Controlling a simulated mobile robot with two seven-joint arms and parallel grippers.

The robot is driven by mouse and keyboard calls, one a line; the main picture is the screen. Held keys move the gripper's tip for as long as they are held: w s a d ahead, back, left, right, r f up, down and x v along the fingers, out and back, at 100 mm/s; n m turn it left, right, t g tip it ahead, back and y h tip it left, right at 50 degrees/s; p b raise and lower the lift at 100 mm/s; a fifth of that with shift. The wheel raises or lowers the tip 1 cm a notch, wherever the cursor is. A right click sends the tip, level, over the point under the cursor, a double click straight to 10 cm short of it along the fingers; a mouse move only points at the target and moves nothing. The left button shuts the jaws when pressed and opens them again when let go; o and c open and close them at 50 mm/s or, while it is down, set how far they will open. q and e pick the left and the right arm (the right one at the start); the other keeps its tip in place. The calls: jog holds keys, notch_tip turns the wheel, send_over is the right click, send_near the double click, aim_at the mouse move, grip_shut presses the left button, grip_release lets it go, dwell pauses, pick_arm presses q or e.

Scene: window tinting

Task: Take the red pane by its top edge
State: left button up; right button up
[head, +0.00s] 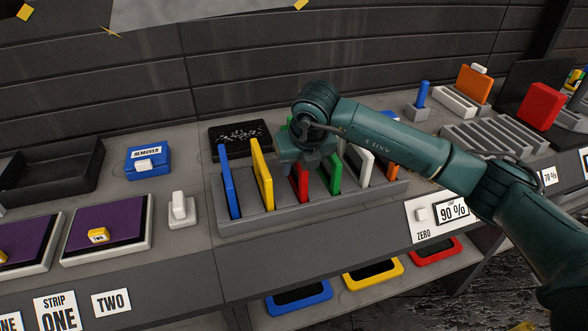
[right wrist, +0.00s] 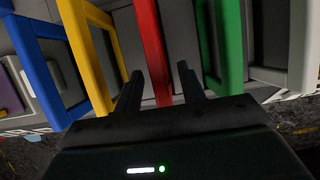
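The red pane (head: 301,184) stands upright in a slot of the grey rack (head: 250,220), between the yellow pane (head: 262,175) and the green pane (head: 336,176). My right gripper (head: 306,166) is right over its top edge and hides part of it. In the right wrist view the red pane (right wrist: 151,50) runs between the two parted fingers of my right gripper (right wrist: 160,78), with gaps visible on both sides. I cannot tell how far the fingertips reach past the edge. My left gripper is not in view.
A blue pane (head: 229,182), a white pane (head: 366,162) and an orange pane (head: 393,167) share the rack. A black speckled tray (head: 240,138) lies behind it. A white-handled block (head: 182,208) stands to the left. Another red pane (head: 541,106) stands far right.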

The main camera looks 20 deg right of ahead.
jog(key=shift+c, duration=0.3)
grip_shut()
dwell(0.3)
